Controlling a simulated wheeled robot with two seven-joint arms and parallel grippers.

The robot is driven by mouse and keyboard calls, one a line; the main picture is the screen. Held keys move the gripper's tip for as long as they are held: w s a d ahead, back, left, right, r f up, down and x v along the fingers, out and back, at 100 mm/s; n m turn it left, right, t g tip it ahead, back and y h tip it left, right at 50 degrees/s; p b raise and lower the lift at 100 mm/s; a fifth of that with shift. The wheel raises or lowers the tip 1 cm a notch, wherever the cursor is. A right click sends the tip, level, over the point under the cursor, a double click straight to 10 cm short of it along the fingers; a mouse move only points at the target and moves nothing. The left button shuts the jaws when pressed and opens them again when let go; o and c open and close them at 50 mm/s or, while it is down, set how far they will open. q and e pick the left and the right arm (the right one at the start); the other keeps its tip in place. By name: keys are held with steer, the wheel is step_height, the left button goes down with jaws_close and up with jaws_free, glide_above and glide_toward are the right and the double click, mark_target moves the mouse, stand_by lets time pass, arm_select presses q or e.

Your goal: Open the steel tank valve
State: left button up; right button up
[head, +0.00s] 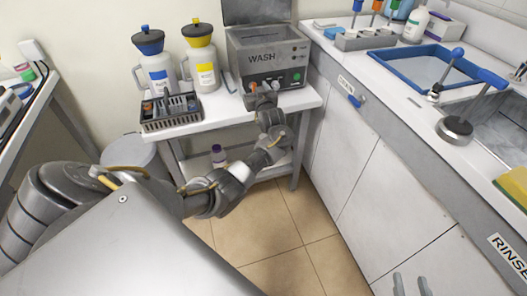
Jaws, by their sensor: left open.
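The steel tank (264,58), a grey metal box marked WASH with its lid raised, stands at the back on a white side table. Its front panel has a red control (275,85) and a green button (296,77). My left gripper (264,86) is open at the tank's lower front, its fingers pointing at the panel. I cannot make out the valve clearly; the gripper covers part of the panel, and I cannot tell if it touches anything. My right gripper (411,282) shows only as two separated fingertips at the bottom edge, with nothing between them.
A blue-capped jug (156,72), a yellow-capped jug (203,68) and a dark rack (170,112) stand left of the tank. A counter (400,95) with a blue-rimmed tray (408,70) and a sink runs along the right. Tiled floor (290,235) is open between.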

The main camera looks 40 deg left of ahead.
arm_select(q)
steer(key=p+v, duration=0.1)
steer(key=v, duration=0.9)
steer(key=s+d+f+m+h+p, duration=0.1)
steer(key=s+d+f+m+h, duration=0.1)
steer(key=f, duration=0.6)
steer(key=s+d+f+m+h+p, duration=0.2)
steer(key=s+f+m+h, duration=0.1)
steer(key=f, duration=0.6)
steer(key=s+d+f+m+h+p, duration=0.2)
steer(key=s+f+m, duration=0.1)
steer(key=f, duration=0.6)
steer(key=shift+m+t+h, duration=0.3)
steer(key=shift+m+h, duration=0.1)
steer(key=shift+m, duration=0.3)
steer(key=shift+d+f, duration=0.15)
